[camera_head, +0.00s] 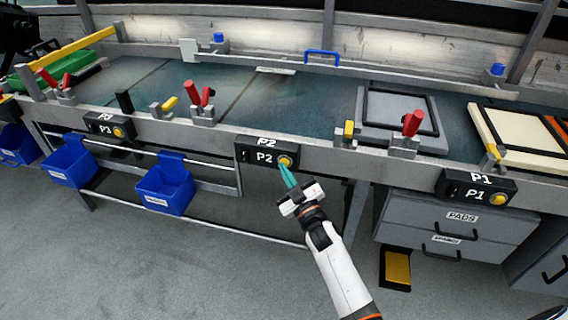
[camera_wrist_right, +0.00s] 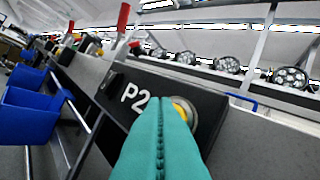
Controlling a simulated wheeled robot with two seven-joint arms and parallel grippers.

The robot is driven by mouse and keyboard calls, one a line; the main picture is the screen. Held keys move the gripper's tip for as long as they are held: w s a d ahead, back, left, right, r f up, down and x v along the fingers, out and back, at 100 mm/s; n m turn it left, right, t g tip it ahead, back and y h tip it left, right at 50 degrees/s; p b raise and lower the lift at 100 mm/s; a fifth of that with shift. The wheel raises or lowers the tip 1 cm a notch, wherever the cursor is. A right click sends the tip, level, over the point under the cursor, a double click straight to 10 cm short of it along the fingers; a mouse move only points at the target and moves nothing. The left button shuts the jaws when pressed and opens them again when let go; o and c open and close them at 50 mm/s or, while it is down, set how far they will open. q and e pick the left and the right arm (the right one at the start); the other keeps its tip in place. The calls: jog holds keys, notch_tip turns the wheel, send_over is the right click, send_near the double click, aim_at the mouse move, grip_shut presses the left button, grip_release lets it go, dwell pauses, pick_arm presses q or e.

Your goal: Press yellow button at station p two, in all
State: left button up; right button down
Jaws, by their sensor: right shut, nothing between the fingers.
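The P2 station box (camera_head: 257,155) is a black panel with a white P2 label on the bench's front rail. Its yellow button (camera_head: 285,161) is at the right end of the box. My right gripper (camera_head: 286,172) is shut and empty, its teal fingertips at the button's lower edge. In the right wrist view the teal fingers (camera_wrist_right: 160,140) cover part of the P2 box (camera_wrist_right: 130,95) and most of the yellow button (camera_wrist_right: 184,108). I cannot tell whether the tips touch the button or stop just short. My left gripper is not in view.
Similar boxes P3 (camera_head: 108,126) and P1 (camera_head: 476,190) sit left and right on the rail. Blue bins (camera_head: 165,186) hang below at left. Red-handled clamps (camera_head: 202,104) stand along the bench edge. Grey drawers (camera_head: 455,225) are at lower right.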

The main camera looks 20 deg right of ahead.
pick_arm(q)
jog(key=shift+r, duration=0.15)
pick_arm(e)
jog(key=shift+w, duration=0.1)
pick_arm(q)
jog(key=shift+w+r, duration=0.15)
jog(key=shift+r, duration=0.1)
pick_arm(e)
jog(key=shift+w+d, duration=0.1)
jog(key=shift+d, duration=0.05)
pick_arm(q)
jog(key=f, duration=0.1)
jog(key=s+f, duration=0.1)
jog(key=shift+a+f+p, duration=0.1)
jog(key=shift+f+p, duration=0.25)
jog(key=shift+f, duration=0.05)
pick_arm(e)
jog(key=shift+s+a, duration=0.5)
jog(key=shift+s, duration=0.15)
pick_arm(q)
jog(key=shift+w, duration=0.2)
